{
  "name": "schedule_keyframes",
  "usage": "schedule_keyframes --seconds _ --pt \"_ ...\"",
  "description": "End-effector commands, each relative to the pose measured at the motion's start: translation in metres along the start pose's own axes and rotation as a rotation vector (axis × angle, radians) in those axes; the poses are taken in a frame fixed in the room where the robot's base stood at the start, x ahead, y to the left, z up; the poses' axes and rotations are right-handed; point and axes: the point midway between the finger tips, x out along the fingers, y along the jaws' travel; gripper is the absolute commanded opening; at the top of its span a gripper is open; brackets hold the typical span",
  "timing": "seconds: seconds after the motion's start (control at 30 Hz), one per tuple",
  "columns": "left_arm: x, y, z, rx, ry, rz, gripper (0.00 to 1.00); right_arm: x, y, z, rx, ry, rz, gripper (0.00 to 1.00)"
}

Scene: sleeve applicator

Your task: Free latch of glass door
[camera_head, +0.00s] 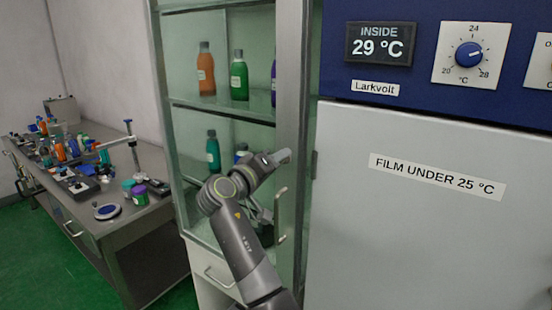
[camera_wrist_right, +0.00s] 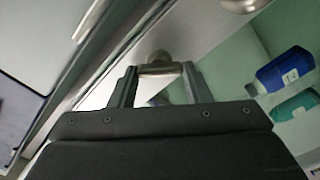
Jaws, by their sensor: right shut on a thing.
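The glass door (camera_head: 225,145) of the cabinet appears closed in the head view, its metal frame (camera_head: 291,90) on the right side. A bow-shaped metal door handle (camera_head: 281,215) stands on that frame. My right gripper (camera_head: 263,212) is in front of the glass, left of the handle and partly hidden by my own wrist. In the right wrist view my right gripper (camera_wrist_right: 157,78) is shut on a small metal latch, its bar between the fingertips and its round knob (camera_wrist_right: 160,57) just beyond them. The latch cannot be made out in the head view. My left gripper is not in view.
Bottles stand on shelves behind the glass, including an orange one (camera_head: 206,72) and a green one (camera_head: 239,78). A grey appliance (camera_head: 420,240) with a dial and 29 °C display adjoins on the right. A cluttered bench (camera_head: 110,225) stands left.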

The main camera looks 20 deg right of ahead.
Motion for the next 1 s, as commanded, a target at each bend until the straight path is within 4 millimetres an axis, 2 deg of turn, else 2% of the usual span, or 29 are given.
schedule_keyframes --seconds 0.5,0.8,1.0 --pt "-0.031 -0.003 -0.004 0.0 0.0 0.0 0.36 0.0 0.0 -0.001 -0.464 0.001 -0.001 0.21" --pt "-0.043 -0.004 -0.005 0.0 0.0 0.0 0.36 0.0 -0.002 -0.001 -0.633 0.002 0.001 0.21" --pt "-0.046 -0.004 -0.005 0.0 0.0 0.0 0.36 0.0 -0.002 0.0 -0.687 0.002 0.001 0.21"
